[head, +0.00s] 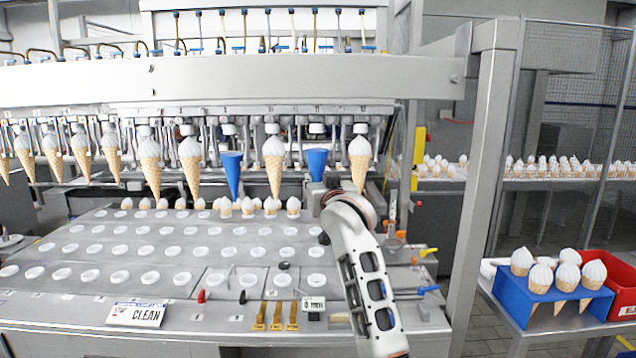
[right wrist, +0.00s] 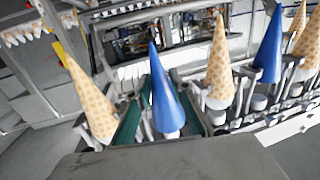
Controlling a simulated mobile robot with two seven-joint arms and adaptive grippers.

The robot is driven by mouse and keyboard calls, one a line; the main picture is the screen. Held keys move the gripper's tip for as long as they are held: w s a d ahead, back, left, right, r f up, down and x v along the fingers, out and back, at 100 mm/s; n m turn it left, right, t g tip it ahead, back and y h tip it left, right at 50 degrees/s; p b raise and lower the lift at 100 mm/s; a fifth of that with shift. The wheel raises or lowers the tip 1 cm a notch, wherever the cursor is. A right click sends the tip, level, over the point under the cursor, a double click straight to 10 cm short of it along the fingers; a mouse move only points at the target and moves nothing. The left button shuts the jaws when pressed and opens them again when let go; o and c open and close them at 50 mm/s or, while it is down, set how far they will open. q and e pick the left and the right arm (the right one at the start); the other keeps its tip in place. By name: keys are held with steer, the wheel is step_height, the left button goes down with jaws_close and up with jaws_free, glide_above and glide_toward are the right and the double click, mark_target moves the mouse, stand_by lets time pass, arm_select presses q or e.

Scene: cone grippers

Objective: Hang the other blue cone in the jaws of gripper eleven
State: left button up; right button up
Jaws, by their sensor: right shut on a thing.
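The blue cone (head: 316,160) is in the machine's row of hanging cones, wide end up, between two cream-topped cones. My right gripper (right wrist: 163,100) is shut on this blue cone, which also shows in the right wrist view (right wrist: 164,108); one green finger is on either side of it. In the head view my right wrist hides the cone's lower tip and most of the fingers. The other blue cone (head: 232,176) hangs further left in the row. Whether the machine's jaws touch the held cone cannot be told. My left gripper is not in view.
Cream-topped cones (head: 360,160) and (head: 273,160) hang close on both sides of the held cone. A sloped plate (head: 150,235) with white round holders lies below. At right, a blue stand (head: 550,300) with cones is beside a red bin (head: 610,275). A metal post (head: 485,170) stands right.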

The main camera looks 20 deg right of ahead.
steer(key=shift+w+d, duration=0.25)
steer(key=shift+w, duration=0.7)
steer(key=shift+f, duration=0.55)
stand_by(1.3)
steer(key=o, duration=1)
steer(key=o, duration=0.3)
